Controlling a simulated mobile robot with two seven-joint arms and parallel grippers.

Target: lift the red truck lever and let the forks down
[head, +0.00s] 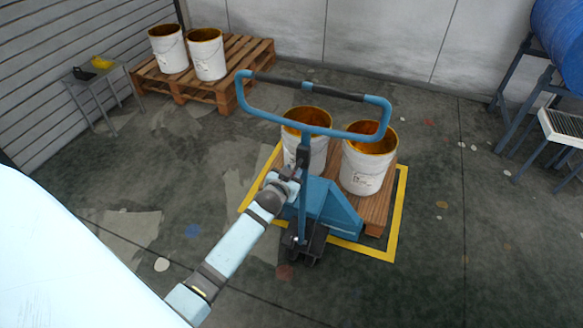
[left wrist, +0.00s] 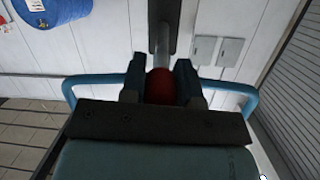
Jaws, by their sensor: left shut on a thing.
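A blue pallet truck (head: 332,205) stands on the floor with its handle (head: 243,92) upright and its loop toward me. In the left wrist view the red lever (left wrist: 160,88) shows as a rounded red end between the fingers of my left gripper (left wrist: 158,76), with the handle loop (left wrist: 236,87) behind. My left gripper is shut on the red lever. In the head view my left gripper (head: 300,160) is at the handle's stem below the loop, and the lever is hidden there. The forks are hidden under the wooden pallet (head: 380,213). My right gripper is not in view.
Two white buckets (head: 362,172) of orange-brown paint stand on the truck's pallet, inside a yellow floor outline (head: 396,225). Another pallet (head: 255,58) with two buckets stands at the back left, near a small table (head: 97,75). A blue drum (head: 560,35) is on a stand at right.

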